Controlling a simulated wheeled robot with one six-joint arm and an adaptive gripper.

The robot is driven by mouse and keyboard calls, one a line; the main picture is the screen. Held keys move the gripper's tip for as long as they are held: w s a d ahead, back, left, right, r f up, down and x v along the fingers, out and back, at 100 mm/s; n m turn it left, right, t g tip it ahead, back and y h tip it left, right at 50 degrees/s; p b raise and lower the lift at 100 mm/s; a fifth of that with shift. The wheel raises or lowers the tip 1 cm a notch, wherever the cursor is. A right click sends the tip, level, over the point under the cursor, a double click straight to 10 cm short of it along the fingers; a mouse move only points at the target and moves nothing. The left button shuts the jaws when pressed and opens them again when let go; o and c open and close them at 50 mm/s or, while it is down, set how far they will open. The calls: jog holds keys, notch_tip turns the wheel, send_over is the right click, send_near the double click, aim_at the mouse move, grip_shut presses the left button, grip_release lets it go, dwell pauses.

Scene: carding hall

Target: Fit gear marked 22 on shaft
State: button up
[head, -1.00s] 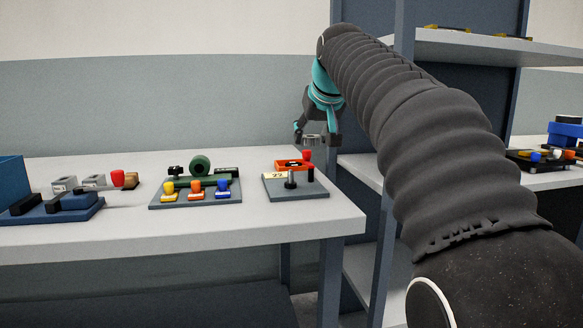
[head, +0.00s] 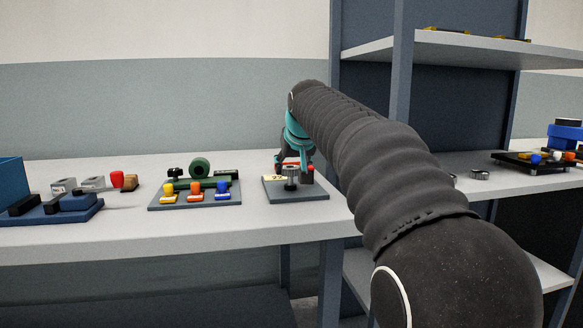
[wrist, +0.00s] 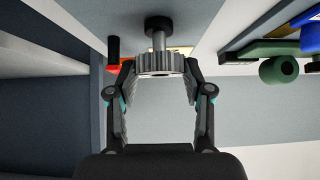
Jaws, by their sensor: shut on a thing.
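My gripper (head: 293,164) is shut on a grey toothed gear (head: 291,171). In the wrist view the fingertips (wrist: 160,68) press on opposite sides of the gear (wrist: 160,64). The shaft (wrist: 158,40), a grey rod with a wide black collar, stands on the grey board (head: 312,194) at the table's right end. The gear is in line with the shaft, over its upper part, clear of the collar. I cannot tell how far the shaft enters the bore. A label reading 22 (head: 273,178) lies beside it. No mark on the gear is readable.
A board with a green cylinder and coloured clips (head: 213,203) lies left. Metal rings (head: 480,175) lie on the shelf at right. The table front is clear.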

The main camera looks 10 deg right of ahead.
jog(key=shift+f+b, duration=0.3)
jog(key=shift+f, duration=0.05)
jog(key=shift+f, duration=0.2)
jog(key=o, duration=1.3)
jog(key=shift+c, duration=0.2)
jog(key=p+v, duration=0.1)
jog(key=v, duration=1.2)
jog(key=shift+w+r, duration=0.25)
jog(key=shift+w, duration=0.1)
